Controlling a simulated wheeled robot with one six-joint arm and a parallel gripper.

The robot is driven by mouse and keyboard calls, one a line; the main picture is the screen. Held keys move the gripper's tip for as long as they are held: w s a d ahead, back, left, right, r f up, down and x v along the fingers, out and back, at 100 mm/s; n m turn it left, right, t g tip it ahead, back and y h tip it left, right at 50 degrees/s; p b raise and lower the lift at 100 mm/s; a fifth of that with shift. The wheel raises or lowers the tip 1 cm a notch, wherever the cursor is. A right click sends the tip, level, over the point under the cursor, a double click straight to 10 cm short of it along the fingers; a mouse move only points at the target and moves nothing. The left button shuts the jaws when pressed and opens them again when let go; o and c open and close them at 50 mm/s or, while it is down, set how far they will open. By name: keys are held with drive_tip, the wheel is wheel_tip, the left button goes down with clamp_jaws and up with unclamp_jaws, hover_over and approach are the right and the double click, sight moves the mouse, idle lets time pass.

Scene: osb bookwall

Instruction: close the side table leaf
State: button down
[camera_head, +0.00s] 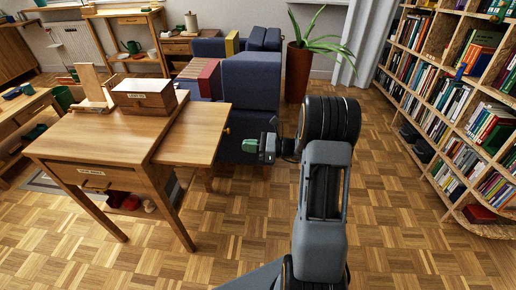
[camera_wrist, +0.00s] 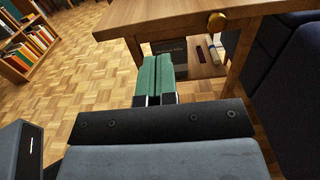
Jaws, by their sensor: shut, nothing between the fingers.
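The wooden side table (camera_head: 85,140) stands at the left in the head view. Its leaf (camera_head: 195,135) extends to the right of the main top, roughly level. A small brass knob (camera_head: 227,130) sits at the leaf's right end. In the wrist view a wooden top (camera_wrist: 165,15) with a brass knob (camera_wrist: 216,21) on its edge fills the upper middle. My gripper (camera_head: 262,147) is right of the leaf, apart from it. In the wrist view its green fingers (camera_wrist: 158,68) are together and empty, below and left of the knob.
A wooden box (camera_head: 143,96) stands on the table beside the leaf. A dark blue sofa (camera_head: 250,85) is behind the leaf. A potted plant (camera_head: 298,72) stands at the back and a bookshelf (camera_head: 460,100) at the right. Parquet floor (camera_head: 225,230) is clear in front.

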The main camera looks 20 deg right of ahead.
drive_tip(key=b+x, duration=0.1)
drive_tip(key=x, duration=0.7)
